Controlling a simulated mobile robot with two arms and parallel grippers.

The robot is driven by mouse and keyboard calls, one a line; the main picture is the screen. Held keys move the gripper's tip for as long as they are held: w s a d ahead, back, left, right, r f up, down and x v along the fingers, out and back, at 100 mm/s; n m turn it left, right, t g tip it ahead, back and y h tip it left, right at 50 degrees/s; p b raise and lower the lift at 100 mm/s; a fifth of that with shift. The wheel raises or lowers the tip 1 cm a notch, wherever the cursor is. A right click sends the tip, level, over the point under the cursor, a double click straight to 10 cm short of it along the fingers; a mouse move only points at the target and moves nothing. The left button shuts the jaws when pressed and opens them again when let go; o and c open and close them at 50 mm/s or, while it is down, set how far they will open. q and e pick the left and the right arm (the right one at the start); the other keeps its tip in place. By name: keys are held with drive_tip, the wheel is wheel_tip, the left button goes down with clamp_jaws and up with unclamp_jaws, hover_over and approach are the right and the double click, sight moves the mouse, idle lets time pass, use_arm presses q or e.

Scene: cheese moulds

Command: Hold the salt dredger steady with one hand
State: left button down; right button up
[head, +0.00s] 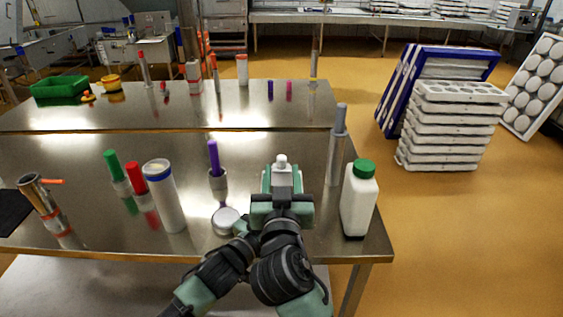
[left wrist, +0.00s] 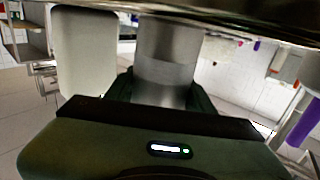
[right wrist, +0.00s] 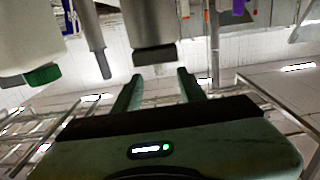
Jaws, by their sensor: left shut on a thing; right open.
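The salt dredger (left wrist: 168,45) is a metal cylinder in the left wrist view, upside down there.
A white bottle with a green cap (head: 359,200) and a grey rod (head: 336,158) stand close on the right.

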drive_tip(key=s, duration=0.6)
idle(0.5)
use_arm(q)
drive_tip(key=shift+c, duration=2.3)
unclamp_jaws()
use_arm(e)
drive_tip(key=shift+w, duration=0.1)
